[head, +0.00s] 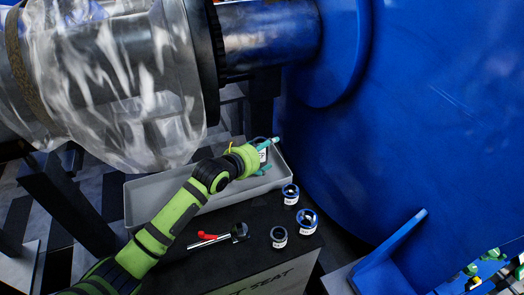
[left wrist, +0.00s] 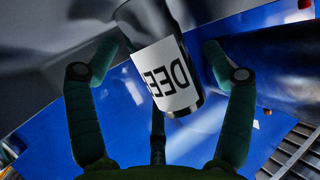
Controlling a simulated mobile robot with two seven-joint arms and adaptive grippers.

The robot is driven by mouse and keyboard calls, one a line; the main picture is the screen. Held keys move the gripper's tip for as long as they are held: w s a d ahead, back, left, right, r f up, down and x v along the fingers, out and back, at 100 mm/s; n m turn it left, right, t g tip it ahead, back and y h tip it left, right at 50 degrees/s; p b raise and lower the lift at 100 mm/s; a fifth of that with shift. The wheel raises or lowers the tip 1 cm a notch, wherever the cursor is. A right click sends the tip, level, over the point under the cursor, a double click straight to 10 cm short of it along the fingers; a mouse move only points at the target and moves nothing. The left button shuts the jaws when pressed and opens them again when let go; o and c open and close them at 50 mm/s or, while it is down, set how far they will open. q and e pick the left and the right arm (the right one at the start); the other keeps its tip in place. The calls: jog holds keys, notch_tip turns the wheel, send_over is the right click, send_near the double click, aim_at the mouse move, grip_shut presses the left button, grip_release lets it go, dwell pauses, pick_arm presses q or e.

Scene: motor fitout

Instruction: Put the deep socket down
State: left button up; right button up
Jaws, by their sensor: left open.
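The deep socket (left wrist: 165,70) is a dark cylinder with a white label, of which "DEE" shows reversed in the left wrist view. In the head view its label (head: 263,155) shows between my fingers, at the far right end of the grey tray (head: 140,205). My left gripper (head: 270,155) is open around the socket. In the left wrist view a gap shows between the socket and the fingers on each side. I cannot tell whether the socket's base touches the tray floor. My right gripper is not in view.
Several labelled sockets (head: 307,221) stand on the black bench top (head: 250,262), right of a red-handled tool (head: 215,237). A large blue housing (head: 430,110) fills the right. A shaft (head: 268,38) and a plastic-wrapped cylinder (head: 110,80) hang above the tray.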

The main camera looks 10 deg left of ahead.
pick_arm(q)
jog(key=p+v, duration=0.1)
jog(key=v, duration=1.1)
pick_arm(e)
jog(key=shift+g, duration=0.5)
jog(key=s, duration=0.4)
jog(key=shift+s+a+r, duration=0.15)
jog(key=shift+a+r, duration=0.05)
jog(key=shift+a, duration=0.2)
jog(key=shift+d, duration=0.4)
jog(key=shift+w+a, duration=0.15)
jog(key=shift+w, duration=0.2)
